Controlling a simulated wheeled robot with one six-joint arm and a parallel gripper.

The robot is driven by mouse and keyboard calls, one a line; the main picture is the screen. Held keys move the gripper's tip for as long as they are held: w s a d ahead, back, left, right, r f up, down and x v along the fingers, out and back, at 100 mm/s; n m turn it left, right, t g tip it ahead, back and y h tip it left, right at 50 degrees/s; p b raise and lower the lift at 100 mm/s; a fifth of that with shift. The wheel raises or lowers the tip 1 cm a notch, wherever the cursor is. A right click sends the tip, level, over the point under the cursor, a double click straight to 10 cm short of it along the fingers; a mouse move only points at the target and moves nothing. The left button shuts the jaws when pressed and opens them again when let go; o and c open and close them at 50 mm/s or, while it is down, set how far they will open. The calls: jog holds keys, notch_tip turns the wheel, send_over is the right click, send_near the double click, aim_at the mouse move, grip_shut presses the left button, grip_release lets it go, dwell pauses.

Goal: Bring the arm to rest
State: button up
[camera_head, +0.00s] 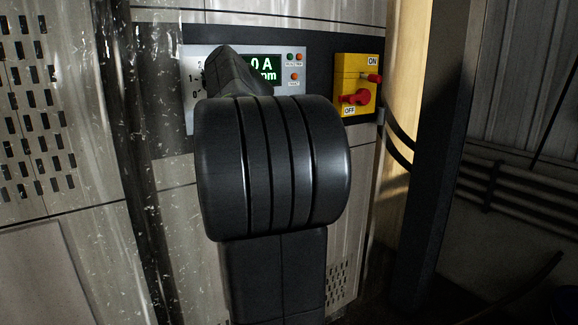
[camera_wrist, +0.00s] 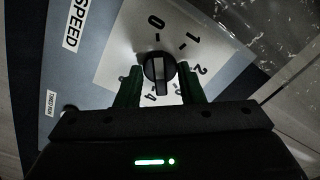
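In the wrist view, a black rotary knob (camera_wrist: 158,72) sits on a pale dial with numbers around it, beside a "SPEED" label (camera_wrist: 75,24). My gripper (camera_wrist: 160,88) has one dark green finger on each side of the knob, with a visible gap to it, so it looks open. I cannot tell how far its tips stand from the panel. In the head view my dark arm fills the middle and hides the knob and my gripper. Part of the dial scale (camera_head: 196,80) shows left of the arm.
The grey control panel (camera_head: 190,112) has a green-lit display (camera_head: 264,66), partly hidden, reading "0 A" above, and small indicator lights. At its right is a yellow switch box (camera_head: 346,72) with a red handle, marked ON and OFF. A dark post (camera_head: 432,150) stands further right.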

jog(key=shift+s, duration=0.1)
jog(key=b+v, duration=0.2)
jog(key=v, duration=1.2)
jog(key=w+a+m+p, duration=0.7)
jog(key=w+a+p, duration=0.1)
jog(key=w, duration=0.3)
jog(key=shift+w+r+m+p, duration=0.2)
jog(key=shift+w+m+p, duration=0.15)
jog(key=shift+p, duration=0.45)
jog(key=shift+d, duration=0.1)
